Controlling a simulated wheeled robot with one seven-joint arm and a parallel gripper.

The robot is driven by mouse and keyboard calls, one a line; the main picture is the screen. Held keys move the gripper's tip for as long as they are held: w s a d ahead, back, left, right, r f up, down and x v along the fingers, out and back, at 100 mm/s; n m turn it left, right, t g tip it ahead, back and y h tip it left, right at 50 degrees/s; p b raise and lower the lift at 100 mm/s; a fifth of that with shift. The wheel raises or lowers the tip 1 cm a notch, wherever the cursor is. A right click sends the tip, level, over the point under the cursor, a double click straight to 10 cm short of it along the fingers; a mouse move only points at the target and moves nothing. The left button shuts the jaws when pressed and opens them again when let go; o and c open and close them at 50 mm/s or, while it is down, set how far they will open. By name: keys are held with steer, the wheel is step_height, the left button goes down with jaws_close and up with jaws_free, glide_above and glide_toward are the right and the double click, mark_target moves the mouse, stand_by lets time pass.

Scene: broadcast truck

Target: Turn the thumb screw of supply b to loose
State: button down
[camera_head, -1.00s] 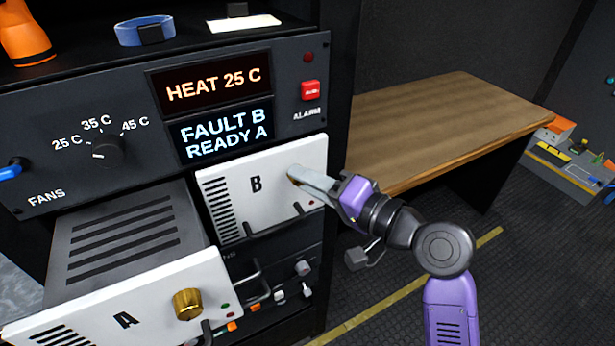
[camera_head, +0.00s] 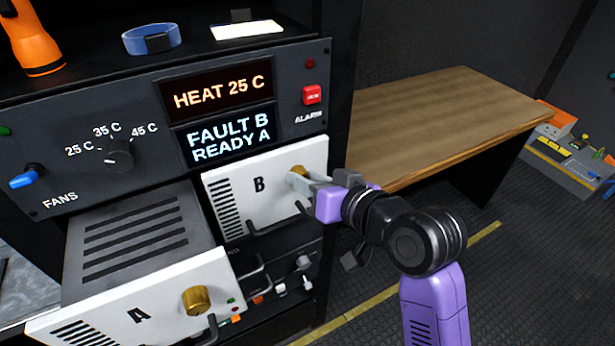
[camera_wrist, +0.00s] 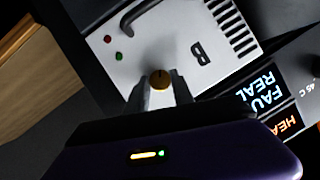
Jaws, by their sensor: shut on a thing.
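Supply B (camera_head: 231,207) is a white-faced unit seated in the rack below the displays. Its brass thumb screw (camera_head: 297,171) is at the right of its face, partly hidden by my gripper (camera_head: 307,177). In the wrist view the thumb screw (camera_wrist: 160,79) lies between the two fingertips of my gripper (camera_wrist: 160,88), which is shut on it. A dark mark shows on the screw's face. The display (camera_head: 229,136) reads "FAULT B, READY A".
Supply A (camera_head: 140,312) is pulled out at the lower left, with its own brass screw (camera_head: 196,299). A red alarm button (camera_head: 312,95) is above B. Handles and switches lie below. A wooden table (camera_head: 440,125) stands to the right.

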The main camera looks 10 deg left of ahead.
steer(key=shift+f, duration=0.1)
stand_by(0.3)
steer(key=c, duration=1.1)
jaws_free()
steer(key=v, duration=0.7)
steer(key=shift+s+r+b, duration=0.2)
steer(key=shift+s+b, duration=0.15)
steer(key=shift+b, duration=0.05)
steer(key=shift+d, duration=0.15)
